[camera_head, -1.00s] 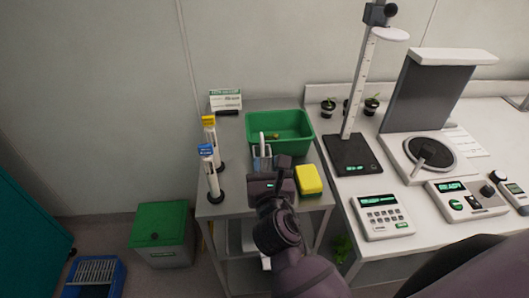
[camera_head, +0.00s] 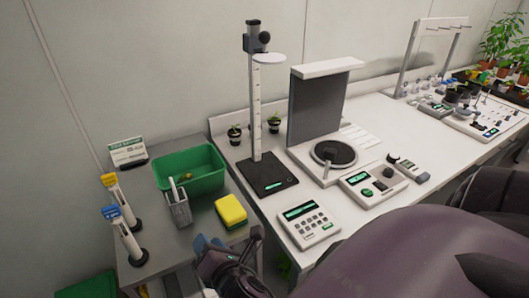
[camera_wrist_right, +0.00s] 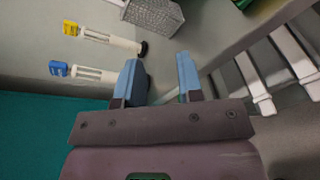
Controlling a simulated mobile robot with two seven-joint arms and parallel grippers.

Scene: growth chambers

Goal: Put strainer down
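A small grey speckled holder (camera_head: 179,210) with upright handles in it stands on the grey side table, in front of the green tub (camera_head: 188,170). Its speckled wall also shows at the top of the right wrist view (camera_wrist_right: 153,14). I cannot tell whether this holder is the strainer, and no other strainer is clear to see. My right gripper (camera_head: 226,250) is at the front edge of the side table, apart from the holder. In the right wrist view its two blue fingers (camera_wrist_right: 160,82) are spread with nothing between them. My left gripper is out of view.
A yellow sponge (camera_head: 231,210) lies right of the holder. Blue-topped (camera_head: 124,236) and yellow-topped (camera_head: 122,200) tubes stand at the table's left. A white bench (camera_head: 240,178) with a keypad device (camera_head: 308,224) and a scale stand adjoins on the right.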

